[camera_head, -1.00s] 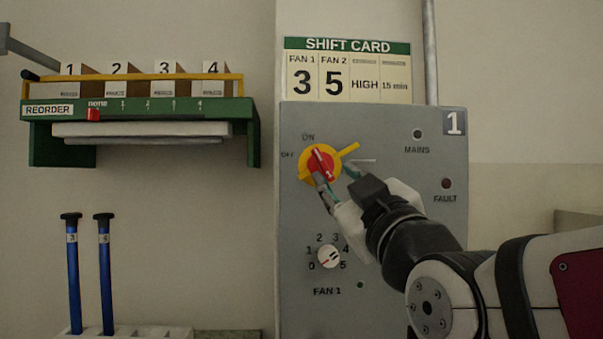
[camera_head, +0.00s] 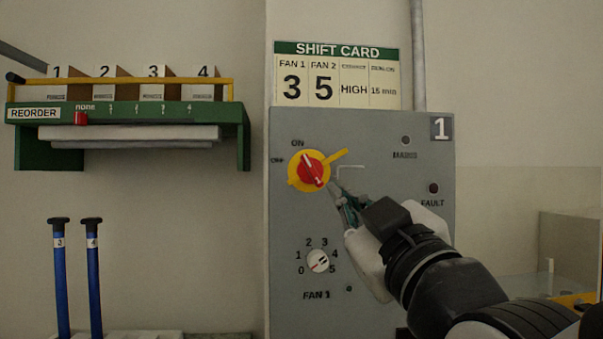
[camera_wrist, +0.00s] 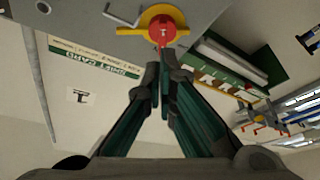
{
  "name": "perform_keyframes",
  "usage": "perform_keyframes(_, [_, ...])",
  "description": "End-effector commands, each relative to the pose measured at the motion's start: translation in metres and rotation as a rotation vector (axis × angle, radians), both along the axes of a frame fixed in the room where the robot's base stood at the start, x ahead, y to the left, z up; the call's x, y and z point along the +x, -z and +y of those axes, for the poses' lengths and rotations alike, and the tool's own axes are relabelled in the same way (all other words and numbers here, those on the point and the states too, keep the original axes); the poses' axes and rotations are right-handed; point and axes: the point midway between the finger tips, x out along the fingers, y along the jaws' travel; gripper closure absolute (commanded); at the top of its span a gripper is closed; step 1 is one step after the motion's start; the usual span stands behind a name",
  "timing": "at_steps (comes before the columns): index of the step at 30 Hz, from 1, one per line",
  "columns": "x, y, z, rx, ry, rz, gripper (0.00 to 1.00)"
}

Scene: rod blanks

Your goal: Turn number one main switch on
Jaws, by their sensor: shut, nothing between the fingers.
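The number one main switch is a red knob (camera_head: 312,171) on a yellow plate (camera_head: 294,182), on the grey panel (camera_head: 400,220) marked 1. The knob's white mark points up and slightly left, toward the ON label (camera_head: 297,143). The OFF label (camera_head: 277,160) is further left. My gripper (camera_head: 337,190) is shut and empty, just below and right of the knob. In the wrist view its fingertips (camera_wrist: 162,72) are together, with the red knob (camera_wrist: 162,31) just beyond them. The MAINS lamp (camera_head: 406,140) looks grey, and its label is blurred.
The FAN 1 dial (camera_head: 317,261) is below the switch. A yellow tab and a thin bent hasp (camera_head: 348,168) stick out beside the switch. A FAULT lamp (camera_head: 434,188) is at right. A green reorder rack (camera_head: 130,112) and blue rods (camera_head: 60,280) are at left.

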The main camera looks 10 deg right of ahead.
Motion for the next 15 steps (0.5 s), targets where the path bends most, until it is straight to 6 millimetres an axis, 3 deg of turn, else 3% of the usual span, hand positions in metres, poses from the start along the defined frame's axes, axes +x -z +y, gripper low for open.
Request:
perform_keyframes(3, [0.005,-0.031,-0.002,0.000,0.008,0.010,1.00])
perform_keyframes(9, [0.018,-0.073,-0.006,-0.001,0.018,0.027,1.00])
perform_keyframes(15, [0.026,-0.094,-0.010,-0.001,0.024,0.039,1.00])
